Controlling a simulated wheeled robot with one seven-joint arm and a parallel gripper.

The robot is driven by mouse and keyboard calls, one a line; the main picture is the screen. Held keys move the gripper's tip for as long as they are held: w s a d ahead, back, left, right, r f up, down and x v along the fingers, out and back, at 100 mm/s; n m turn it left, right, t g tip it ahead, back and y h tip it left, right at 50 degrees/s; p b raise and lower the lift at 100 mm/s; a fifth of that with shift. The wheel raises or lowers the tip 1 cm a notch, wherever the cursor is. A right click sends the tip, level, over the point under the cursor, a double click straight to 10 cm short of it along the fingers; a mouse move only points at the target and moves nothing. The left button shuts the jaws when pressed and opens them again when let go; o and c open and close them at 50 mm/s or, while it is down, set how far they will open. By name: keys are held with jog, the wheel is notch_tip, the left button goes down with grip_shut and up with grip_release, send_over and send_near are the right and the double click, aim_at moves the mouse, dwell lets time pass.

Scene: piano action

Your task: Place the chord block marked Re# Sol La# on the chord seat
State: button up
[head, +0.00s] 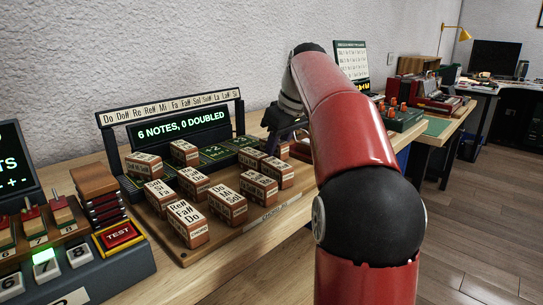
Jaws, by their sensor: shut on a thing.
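My gripper (284,128) is at the back right end of the chord-block board, partly hidden by my red arm. Its dark body points down, and its fingertips are hard to make out. It is shut on a block whose label I cannot read. The chord block marked Re# Sol La# cannot be picked out by its label. Several reddish-brown blocks with white labels stand on the wooden board (262,221). One block (187,222) seems to read Re# Fa# Do, and another (228,207) reads Do Mi Sol. I cannot identify the chord seat for certain.
A display (178,130) reading "6 NOTES, 0 DOUBLED" stands behind the blocks, under a raised note-name strip (168,106). A console with a red TEST button (118,235) is at the left. A red machine (425,92) stands farther right. Bare bench lies before the board.

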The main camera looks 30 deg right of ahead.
jog(key=shift+f, duration=0.45)
jog(key=o, duration=1)
jog(key=shift+c, duration=0.2)
jog(key=shift+f+b, duration=0.1)
jog(key=shift+b, duration=0.3)
